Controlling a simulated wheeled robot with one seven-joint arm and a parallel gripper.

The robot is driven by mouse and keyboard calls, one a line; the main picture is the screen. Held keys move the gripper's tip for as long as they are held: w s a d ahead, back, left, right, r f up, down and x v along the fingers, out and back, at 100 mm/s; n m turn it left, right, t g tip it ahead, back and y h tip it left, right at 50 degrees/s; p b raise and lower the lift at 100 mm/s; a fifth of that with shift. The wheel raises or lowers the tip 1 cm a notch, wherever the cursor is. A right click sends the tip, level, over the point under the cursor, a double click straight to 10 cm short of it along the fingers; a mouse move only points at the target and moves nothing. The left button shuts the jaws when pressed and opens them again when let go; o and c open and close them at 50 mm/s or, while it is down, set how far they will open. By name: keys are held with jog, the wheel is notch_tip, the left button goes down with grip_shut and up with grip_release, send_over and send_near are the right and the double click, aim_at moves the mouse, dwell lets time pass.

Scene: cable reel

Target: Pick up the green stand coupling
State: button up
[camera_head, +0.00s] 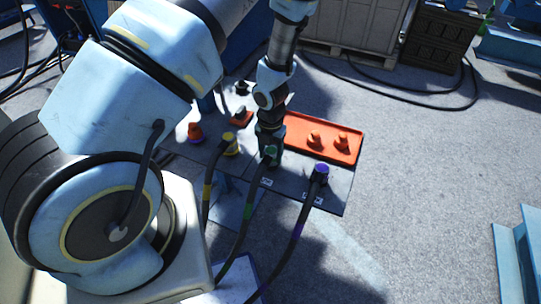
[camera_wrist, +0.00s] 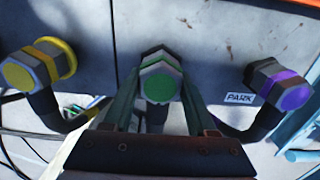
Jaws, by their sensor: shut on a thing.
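The green stand coupling (camera_wrist: 160,82) is in the middle of the wrist view, its round green end facing the camera. In the head view it shows small and partly covered (camera_head: 270,154), with a dark green-banded cable running down from it. My gripper (camera_wrist: 158,100) has one finger on each side of the coupling and is shut on it. In the head view my gripper (camera_head: 270,141) is over the grey stand panel (camera_head: 335,183). The coupling is at the panel; whether it is seated or lifted clear cannot be told.
A yellow coupling (camera_wrist: 35,68) is to the left and a purple coupling (camera_wrist: 284,88) to the right, near a PARK label (camera_wrist: 239,98). Their cables hang beside the green one.

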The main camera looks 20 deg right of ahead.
grip_shut()
jog(key=shift+r, duration=0.1)
